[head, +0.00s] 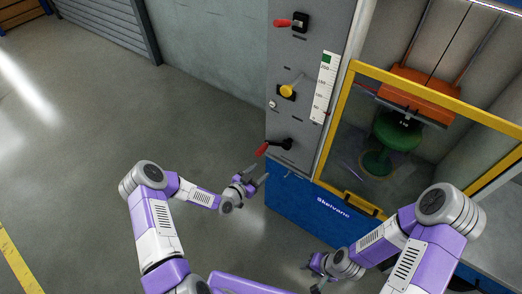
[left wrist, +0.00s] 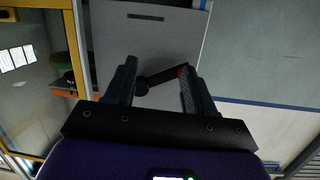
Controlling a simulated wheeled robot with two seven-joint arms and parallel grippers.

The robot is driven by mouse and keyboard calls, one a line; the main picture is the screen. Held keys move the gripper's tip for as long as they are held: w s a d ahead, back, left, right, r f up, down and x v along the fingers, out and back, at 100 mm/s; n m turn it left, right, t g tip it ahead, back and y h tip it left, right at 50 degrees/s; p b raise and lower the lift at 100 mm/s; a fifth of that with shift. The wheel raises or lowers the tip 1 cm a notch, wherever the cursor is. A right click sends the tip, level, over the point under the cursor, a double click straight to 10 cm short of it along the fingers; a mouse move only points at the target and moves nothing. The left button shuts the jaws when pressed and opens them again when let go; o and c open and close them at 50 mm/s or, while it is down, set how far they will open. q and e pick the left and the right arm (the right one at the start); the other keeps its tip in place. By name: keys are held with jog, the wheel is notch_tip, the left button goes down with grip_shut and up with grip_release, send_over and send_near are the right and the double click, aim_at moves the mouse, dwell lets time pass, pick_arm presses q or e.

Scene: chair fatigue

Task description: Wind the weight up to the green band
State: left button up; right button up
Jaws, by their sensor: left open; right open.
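The orange weight (head: 418,92) hangs on a cable between rails, above a green stool (head: 395,135) behind the yellow-framed guard. The scale strip (head: 322,95) on the grey panel has the green band (head: 327,59) near its top. The crank, with red handle (head: 262,149) and black hub (head: 287,144), is low on the panel. My left gripper (head: 258,180) is open and empty, just below the handle in the head view. In the left wrist view the crank arm (left wrist: 158,80) shows between the fingers, its red end partly hidden by the right finger. My right gripper (head: 314,270) is open, low in front of the blue base.
A red lever (head: 284,23) and a yellow knob (head: 287,91) sit higher on the panel. The yellow guard frame (head: 342,112) with its handle (head: 362,204) is right of the panel. The blue base (head: 300,212) stands below. Open floor (head: 120,100) lies to the left.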

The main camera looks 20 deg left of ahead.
aim_at(257, 155)
pick_arm(q)
jog(key=w+a+r+t, duration=0.1)
jog(key=a+m, duration=0.1)
jog(key=w+a+r+t, duration=0.1)
jog(key=shift+w+a+r+t, duration=0.3)
jog(key=shift+w+a+r, duration=0.05)
jog(key=shift+a, duration=0.05)
jog(key=shift+m, duration=0.3)
jog(key=b+x, duration=0.1)
jog(key=x, duration=0.6)
grip_shut()
